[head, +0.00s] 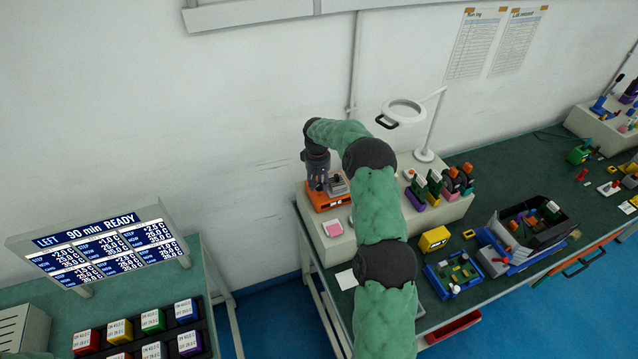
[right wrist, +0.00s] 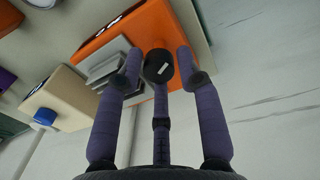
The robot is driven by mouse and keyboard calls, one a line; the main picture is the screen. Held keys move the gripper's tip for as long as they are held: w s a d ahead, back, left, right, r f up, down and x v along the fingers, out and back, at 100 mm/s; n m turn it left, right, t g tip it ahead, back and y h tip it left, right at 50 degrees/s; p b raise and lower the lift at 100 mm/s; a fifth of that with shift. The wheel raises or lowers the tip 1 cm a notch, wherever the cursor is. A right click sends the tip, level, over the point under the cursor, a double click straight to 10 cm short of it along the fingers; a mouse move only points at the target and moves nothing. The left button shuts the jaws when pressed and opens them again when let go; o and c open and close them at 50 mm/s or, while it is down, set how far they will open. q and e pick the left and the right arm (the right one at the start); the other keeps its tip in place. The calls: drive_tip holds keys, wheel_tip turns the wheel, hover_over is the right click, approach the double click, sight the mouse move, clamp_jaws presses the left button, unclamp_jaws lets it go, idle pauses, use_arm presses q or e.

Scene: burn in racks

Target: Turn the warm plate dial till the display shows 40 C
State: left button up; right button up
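The orange warm plate (head: 325,203) with a grey metal top stands on the bench's raised shelf, below my right gripper (head: 318,186). In the right wrist view its orange body (right wrist: 150,28) fills the top, with the grey metal block (right wrist: 108,72) at the left. The fingers are spread around the dial, with a small gap visible at each side. A dark panel, perhaps the display (right wrist: 108,24), is cut small and unreadable. My left gripper is out of view.
A magnifier lamp (head: 404,112) stands behind my right arm. A pink pad (head: 333,229) lies on the beige shelf near the warm plate. The green bench holds a yellow box (head: 433,239) and a black bin (head: 535,244). A sign board (head: 104,247) stands at the left.

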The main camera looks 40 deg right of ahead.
idle(0.3)
drive_tip(key=r, duration=1.2)
drive_tip(key=shift+w+a, duration=0.1)
drive_tip(key=shift+a, duration=0.1)
drive_tip(key=shift+f, duration=0.1)
